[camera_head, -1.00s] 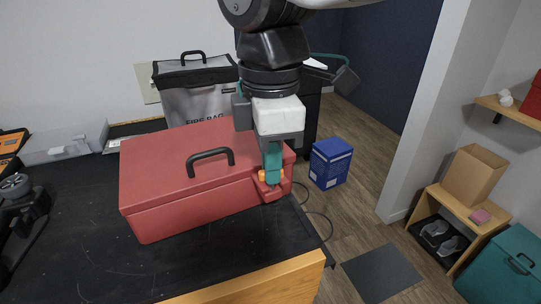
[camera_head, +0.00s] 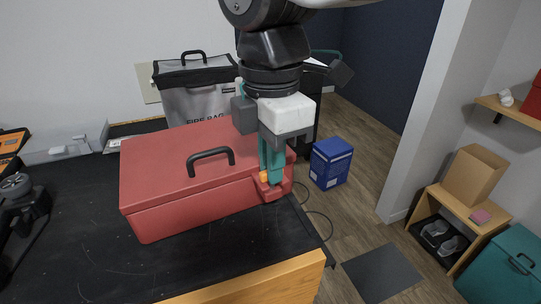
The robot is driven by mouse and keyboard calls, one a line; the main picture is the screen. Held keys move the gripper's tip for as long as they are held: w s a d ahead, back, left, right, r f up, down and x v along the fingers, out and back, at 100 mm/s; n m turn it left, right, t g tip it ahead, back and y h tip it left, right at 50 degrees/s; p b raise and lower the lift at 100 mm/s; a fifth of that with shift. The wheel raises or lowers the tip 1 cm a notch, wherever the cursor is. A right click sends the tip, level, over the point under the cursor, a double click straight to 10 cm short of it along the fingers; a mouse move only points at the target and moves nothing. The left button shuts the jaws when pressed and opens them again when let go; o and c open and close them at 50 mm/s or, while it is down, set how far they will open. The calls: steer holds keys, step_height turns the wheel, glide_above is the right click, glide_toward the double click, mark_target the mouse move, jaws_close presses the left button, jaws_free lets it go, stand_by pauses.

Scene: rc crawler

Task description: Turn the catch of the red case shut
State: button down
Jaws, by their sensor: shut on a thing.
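The red case (camera_head: 165,182) lies on the black mat with its lid down and a black handle (camera_head: 210,160) on top. Its catch, with an orange part (camera_head: 264,177) showing, is at the right end of the front side. My gripper (camera_head: 271,178) points down from above at the catch, its teal fingers shut on it. The fingers hide most of the catch, so its exact angle is hard to tell.
The black mat (camera_head: 95,262) has free room in front of the case. A grey fire bag (camera_head: 195,98) stands behind it. A blue box (camera_head: 331,162) is on the floor to the right. A dark wheeled thing (camera_head: 18,205) is at the left edge.

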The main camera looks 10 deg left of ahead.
steer(key=c, duration=1.8)
jaws_free()
steer(key=shift+o, duration=0.2)
step_height(320, 180, up, 8)
steer(key=shift+f, duration=0.1)
steer(key=shift+a+f+m, duration=0.1)
steer(key=shift+f+m, duration=0.1)
steer(key=shift+m, duration=0.7)
steer(key=s+d+f+m, duration=0.2)
steer(key=d+f+m, duration=0.2)
steer(key=d+m, duration=0.4)
steer(key=s+d+f+m+t, duration=0.1)
steer(key=d+f+m, duration=0.4)
steer(key=d, duration=0.9)
steer(key=s+d+f+m, duration=0.3)
steer(key=d+f+m, duration=0.1)
steer(key=d+m, duration=0.6)
steer(key=shift+d+f+m, duration=0.4)
steer(key=shift+d, duration=0.25)
